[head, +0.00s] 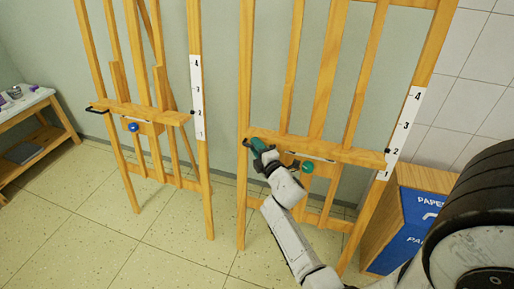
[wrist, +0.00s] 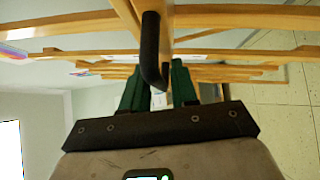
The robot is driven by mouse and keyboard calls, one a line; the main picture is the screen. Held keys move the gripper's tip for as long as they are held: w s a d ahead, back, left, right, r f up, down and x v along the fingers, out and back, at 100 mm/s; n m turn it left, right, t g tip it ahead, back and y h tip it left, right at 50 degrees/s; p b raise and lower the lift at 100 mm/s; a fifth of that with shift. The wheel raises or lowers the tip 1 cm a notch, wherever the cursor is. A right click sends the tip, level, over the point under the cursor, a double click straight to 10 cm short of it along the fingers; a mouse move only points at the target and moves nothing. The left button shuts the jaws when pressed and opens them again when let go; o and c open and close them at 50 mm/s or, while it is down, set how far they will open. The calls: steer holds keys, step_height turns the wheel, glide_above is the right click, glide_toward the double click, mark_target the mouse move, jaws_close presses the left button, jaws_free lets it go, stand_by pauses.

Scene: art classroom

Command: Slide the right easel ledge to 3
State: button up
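The right easel ledge (head: 320,148) is a wooden bar across the right easel (head: 247,85). Its small black pointer at the right end sits by the 2 on the white number strip (head: 405,125), marked 1 to 4. A green knob (head: 307,167) is below the ledge. A black handle (wrist: 151,50) is at the ledge's left end. My gripper (head: 258,147) is at that handle. In the wrist view its two green fingers (wrist: 158,88) stand apart, with the handle's lower end between them, close to the left finger. Whether it touches is unclear.
A left easel (head: 203,170) with a blue knob (head: 133,127) and its own number strip stands to the left. A blue paper bin (head: 410,225) is right of the right easel. A low table (head: 35,105) is far left. Floor between the easels is clear.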

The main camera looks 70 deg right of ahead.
jaws_close()
stand_by(0.3)
step_height(320, 180, up, 10)
steer(key=d+p, duration=0.1)
steer(key=p, duration=1)
steer(key=shift+d, duration=0.35)
steer(key=shift+w+r, duration=0.1)
steer(key=shift+o, duration=1)
jaws_free()
